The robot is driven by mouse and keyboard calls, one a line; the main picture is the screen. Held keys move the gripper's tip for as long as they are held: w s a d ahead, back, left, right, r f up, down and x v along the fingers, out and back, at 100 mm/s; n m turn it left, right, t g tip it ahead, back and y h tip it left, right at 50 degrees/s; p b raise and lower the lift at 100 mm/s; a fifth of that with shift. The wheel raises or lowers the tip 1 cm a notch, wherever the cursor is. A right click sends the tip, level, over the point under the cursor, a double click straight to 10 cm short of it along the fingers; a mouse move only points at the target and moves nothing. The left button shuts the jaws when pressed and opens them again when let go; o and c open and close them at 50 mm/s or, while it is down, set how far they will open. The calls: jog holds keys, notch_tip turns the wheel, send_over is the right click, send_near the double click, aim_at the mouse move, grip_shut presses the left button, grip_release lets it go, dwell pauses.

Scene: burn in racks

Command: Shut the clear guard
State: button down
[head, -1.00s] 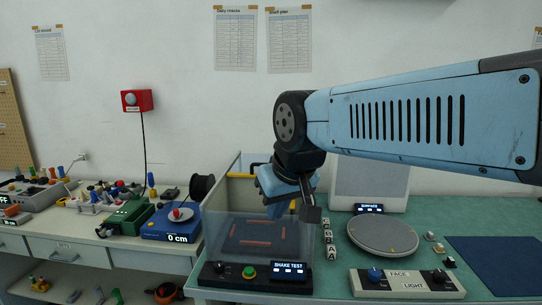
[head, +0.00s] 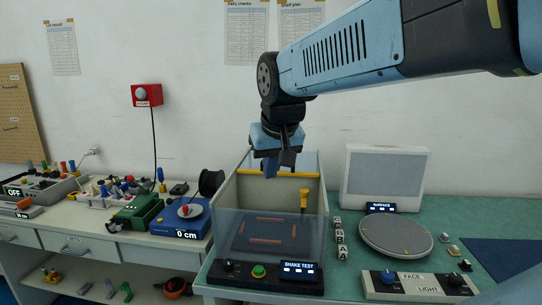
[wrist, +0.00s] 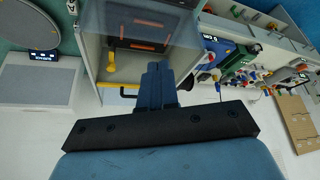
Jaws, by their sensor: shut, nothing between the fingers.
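The shake test station (head: 265,277) has a clear-walled box with a dark plate with orange strips (head: 262,236) inside. A clear panel, seemingly the guard (head: 308,161), stands up at the back of the box, above a yellow bar (head: 300,174); the guard looks open. A yellow handle-like part (head: 304,197) stands at the box's right side. My gripper (head: 268,172) is shut and empty, pointing down near the back of the box. In the wrist view my gripper (wrist: 157,68) overlaps the box; the yellow bar (wrist: 128,88) is just left of it. Contact cannot be told.
A round turntable (head: 396,236), a white panel (head: 385,176) and a face light control box (head: 415,284) are on the right. A blue unit reading 0 cm (head: 180,219) and a black spool (head: 211,182) are on the left. A red wall box (head: 147,95) hangs behind.

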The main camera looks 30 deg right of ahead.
jog(key=w+d+r+m, duration=0.1)
jog(key=w+d, duration=0.3)
jog(key=w, duration=0.3)
jog(key=w+d+r+m+g+h, duration=0.1)
jog(key=w+d+m, duration=0.15)
jog(key=w, duration=0.35)
jog(key=w+d+r+m, duration=0.1)
jog(key=w+d+r, duration=0.1)
jog(key=w+d, duration=0.35)
jog(key=w+d+f+m+g+h, duration=0.1)
jog(key=w+d+f+m+g, duration=0.35)
jog(key=w+d, duration=1.1)
jog(key=w+f+t, duration=0.1)
jog(key=f, duration=0.2)
jog(key=d+f+n+t, duration=0.1)
jog(key=f, duration=0.3)
jog(key=w+f+t, duration=0.1)
jog(key=f, duration=0.3)
jog(key=shift+w+d, duration=0.25)
jog(key=shift+w, duration=0.1)
jog(key=shift+s+a, duration=0.85)
jog(key=shift+s+a+f, duration=0.2)
jog(key=shift+s+a, duration=0.35)
jog(key=shift+a, duration=0.05)
